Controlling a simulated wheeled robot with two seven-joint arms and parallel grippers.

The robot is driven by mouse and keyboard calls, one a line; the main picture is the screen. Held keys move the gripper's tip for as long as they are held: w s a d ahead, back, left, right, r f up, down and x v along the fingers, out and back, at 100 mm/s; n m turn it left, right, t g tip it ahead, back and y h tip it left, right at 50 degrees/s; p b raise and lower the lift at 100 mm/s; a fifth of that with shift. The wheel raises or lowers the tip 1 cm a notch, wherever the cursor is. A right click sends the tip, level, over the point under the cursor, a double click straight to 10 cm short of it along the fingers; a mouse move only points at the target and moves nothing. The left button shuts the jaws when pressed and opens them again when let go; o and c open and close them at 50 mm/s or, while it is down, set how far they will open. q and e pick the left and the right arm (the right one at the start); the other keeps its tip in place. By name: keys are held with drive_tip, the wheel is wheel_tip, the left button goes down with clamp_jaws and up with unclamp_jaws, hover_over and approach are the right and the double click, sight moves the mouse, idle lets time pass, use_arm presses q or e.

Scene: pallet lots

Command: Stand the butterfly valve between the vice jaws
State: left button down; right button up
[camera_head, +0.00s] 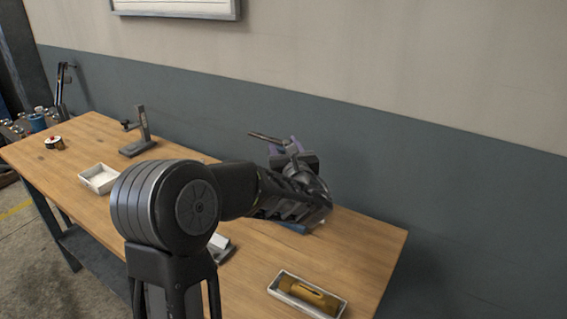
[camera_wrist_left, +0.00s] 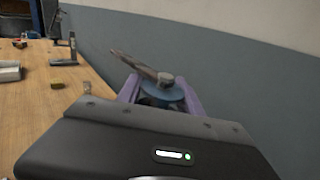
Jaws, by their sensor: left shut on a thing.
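The butterfly valve (camera_wrist_left: 165,91) shows in the left wrist view as a blue round body with a grey hub and a long brown-grey lever. My left gripper (camera_wrist_left: 162,93) has purple fingers on either side of it and is shut on it. In the head view the valve's lever (camera_head: 265,137) sticks out to the left of the left gripper (camera_head: 286,147), above the back of the bench. A blue part (camera_head: 293,227) shows low behind my arm; I cannot tell whether it belongs to the vice. The vice jaws are not clearly visible. My right gripper is not in view.
The wooden bench (camera_head: 340,240) stands along a wall. A white tray (camera_head: 283,293) with a yellow-brown part lies at front right. An emptier white tray (camera_head: 86,181), a grey stand (camera_head: 140,135) and a small round item (camera_head: 54,143) are at left. My arm hides the bench's middle.

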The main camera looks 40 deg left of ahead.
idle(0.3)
use_arm(q)
drive_tip(key=shift+f, duration=1.8)
drive_tip(key=shift+f+b, duration=0.35)
drive_tip(key=shift+b, duration=0.15)
drive_tip(key=c, duration=0.8)
unclamp_jaws()
drive_tip(key=shift+o, duration=0.2)
drive_tip(key=shift+r, duration=0.15)
drive_tip(key=shift+r+p, duration=0.25)
drive_tip(key=shift+p, duration=0.15)
drive_tip(key=b+v, duration=0.1)
drive_tip(key=v, duration=1.1)
drive_tip(key=shift+f, duration=0.15)
drive_tip(key=shift+s, duration=0.15)
